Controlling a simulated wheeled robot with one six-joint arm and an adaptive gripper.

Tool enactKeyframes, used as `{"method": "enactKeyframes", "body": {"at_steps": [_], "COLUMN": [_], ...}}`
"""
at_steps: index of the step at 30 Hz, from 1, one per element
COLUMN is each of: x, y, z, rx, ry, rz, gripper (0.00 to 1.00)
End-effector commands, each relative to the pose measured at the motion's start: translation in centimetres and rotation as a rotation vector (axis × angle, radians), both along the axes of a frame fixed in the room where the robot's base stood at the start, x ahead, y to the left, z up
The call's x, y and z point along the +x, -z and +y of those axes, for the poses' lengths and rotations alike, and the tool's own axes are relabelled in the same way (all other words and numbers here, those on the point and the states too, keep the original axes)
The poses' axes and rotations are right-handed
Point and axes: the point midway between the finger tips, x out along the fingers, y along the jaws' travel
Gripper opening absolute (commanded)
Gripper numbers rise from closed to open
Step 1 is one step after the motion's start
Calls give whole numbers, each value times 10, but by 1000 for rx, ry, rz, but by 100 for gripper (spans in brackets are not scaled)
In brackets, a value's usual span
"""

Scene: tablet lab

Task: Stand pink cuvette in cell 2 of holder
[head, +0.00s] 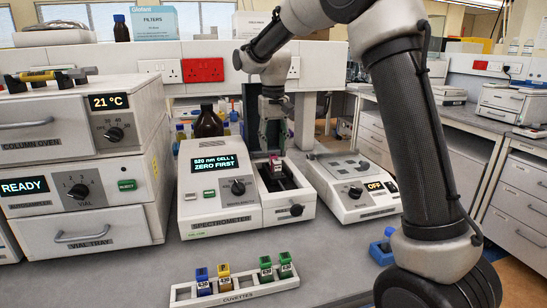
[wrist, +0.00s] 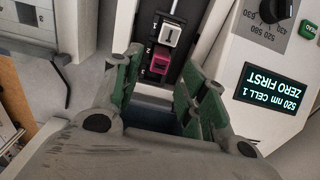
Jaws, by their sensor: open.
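The pink cuvette (wrist: 159,63) stands in the slot of the dark holder beside the mark 2, its top showing in the wrist view. It also shows small in the head view (head: 277,165), in the open spectrometer bay. A white-topped cuvette (wrist: 170,35) stands beside it at mark 1. My gripper (head: 273,146) is above the bay, pointing down. In the wrist view its green-padded fingers (wrist: 160,77) are apart, with the pink cuvette showing between and beyond them, seemingly free of both. The cuvette's lower part is hidden in the holder.
The spectrometer (head: 218,185) reads "520 nm CELL 1 ZERO FIRST"; its raised lid stands behind my gripper. A white cuvette rack (head: 240,293) in front holds blue, yellow and green cuvettes, with a bare stretch in its middle.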

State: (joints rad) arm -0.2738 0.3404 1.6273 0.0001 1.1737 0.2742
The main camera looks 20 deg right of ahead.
Motion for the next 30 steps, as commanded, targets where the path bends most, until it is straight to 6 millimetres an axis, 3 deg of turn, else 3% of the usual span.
{"method": "enactKeyframes", "body": {"at_steps": [3, 7, 16, 19, 23, 27, 30], "x": [1, 1, -2, -16, -66, -148, -207], "y": [-27, -47, -63, -72, -93, -104, -96], "z": [0, 0, -2, -12, -46, -89, -113], "rx": [1, 1, 0, 5, 17, 27, 26], "ry": [0, 0, 0, 2, 6, 7, 7], "rz": [-3, -2, -2, -20, -76, -163, -225], "gripper": [42, 42, 42, 42, 42, 42, 42]}}
